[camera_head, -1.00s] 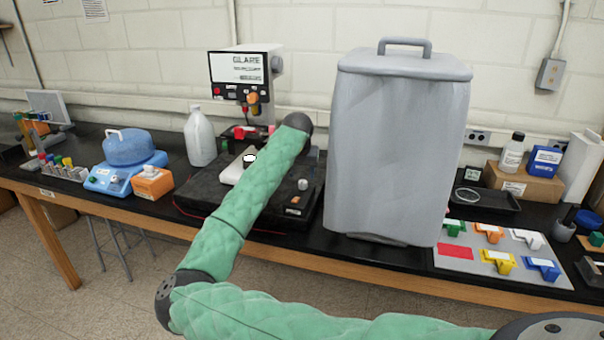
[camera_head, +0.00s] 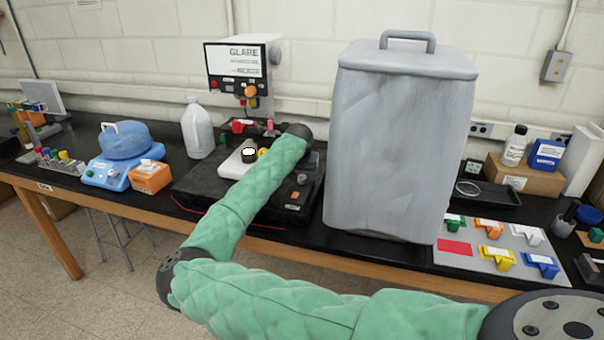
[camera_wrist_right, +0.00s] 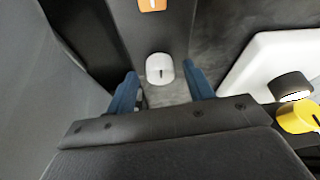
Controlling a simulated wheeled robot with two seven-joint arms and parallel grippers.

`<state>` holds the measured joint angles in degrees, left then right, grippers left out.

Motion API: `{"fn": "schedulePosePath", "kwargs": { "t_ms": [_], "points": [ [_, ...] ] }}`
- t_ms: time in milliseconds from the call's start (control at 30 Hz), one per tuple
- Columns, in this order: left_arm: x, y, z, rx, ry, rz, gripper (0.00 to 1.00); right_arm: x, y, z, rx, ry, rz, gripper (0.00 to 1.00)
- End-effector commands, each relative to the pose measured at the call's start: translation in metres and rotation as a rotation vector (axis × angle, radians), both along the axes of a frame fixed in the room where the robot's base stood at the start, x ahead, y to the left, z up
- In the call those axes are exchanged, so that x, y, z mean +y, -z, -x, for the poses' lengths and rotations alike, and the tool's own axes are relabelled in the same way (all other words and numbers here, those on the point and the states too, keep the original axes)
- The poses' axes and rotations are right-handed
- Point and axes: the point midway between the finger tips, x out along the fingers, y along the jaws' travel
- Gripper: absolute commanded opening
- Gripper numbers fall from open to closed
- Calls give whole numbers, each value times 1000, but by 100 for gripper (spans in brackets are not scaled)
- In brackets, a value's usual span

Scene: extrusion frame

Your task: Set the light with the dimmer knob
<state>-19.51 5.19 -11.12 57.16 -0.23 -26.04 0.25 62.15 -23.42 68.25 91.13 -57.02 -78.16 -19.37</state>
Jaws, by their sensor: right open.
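A pale grey knob with a dark mark (camera_wrist_right: 160,68) stands on the dark base; it also shows in the head view (camera_head: 302,179). A yellow knob with a dark pointer line (camera_wrist_right: 298,116) and a black knob with a white top (camera_wrist_right: 292,86) sit at a white plate on the right of the wrist view. No readable label shows which is the dimmer. My right gripper (camera_wrist_right: 160,77) is open; its blue fingers flank the pale knob in the picture, and contact cannot be told. In the head view my right forearm hides its fingers. My left gripper is out of view.
A large grey lidded bin (camera_head: 400,150) stands close to the right of my forearm. A display box reading GLARE (camera_head: 238,62) is behind the dark base (camera_head: 205,190). A white jug (camera_head: 198,130) stands left of it. Coloured blocks lie on a board (camera_head: 455,262) at right.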

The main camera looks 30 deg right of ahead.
Motion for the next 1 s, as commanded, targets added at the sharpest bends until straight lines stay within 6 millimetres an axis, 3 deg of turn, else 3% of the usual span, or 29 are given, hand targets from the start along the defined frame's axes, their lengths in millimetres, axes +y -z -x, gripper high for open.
{"fn": "schedulePosePath", "kwargs": {
  "t_ms": [333,567,1000],
  "points": [
    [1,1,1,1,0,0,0,0,3,-1,0,-1,0,52],
    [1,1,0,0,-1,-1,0,0,3,-1,0,-1,0,8],
    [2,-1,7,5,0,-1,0,-1,2,-1,1,-64,1,8]
  ]
}}
